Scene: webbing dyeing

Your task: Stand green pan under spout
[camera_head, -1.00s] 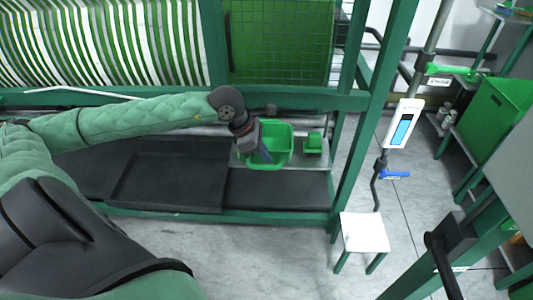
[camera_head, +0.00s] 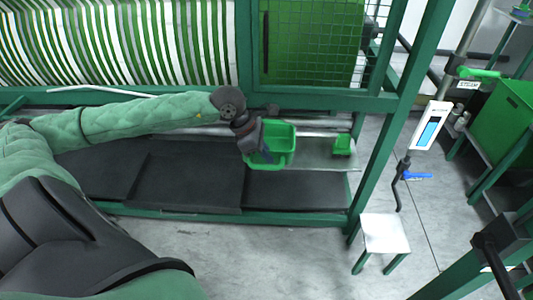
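The green pan (camera_head: 282,147) is an open, rectangular tub, roughly level, in front of the machine's lower shelf. My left gripper (camera_head: 259,154) is at the pan's left side and is shut on its wall; the fingertips are partly hidden. A thin dark pipe (camera_head: 397,190) with a blue lever handle (camera_head: 417,176) hangs down right of the machine and looks like the spout. A small white-topped stool (camera_head: 385,233) with green legs stands below it, its top empty. The pan is well to the left of the spout. My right gripper is not in view.
A small green object (camera_head: 342,145) sits on the metal shelf (camera_head: 320,158). A green frame post (camera_head: 382,150) stands between pan and spout. A white display panel (camera_head: 430,126) is above the lever. The grey floor (camera_head: 290,255) in front is clear.

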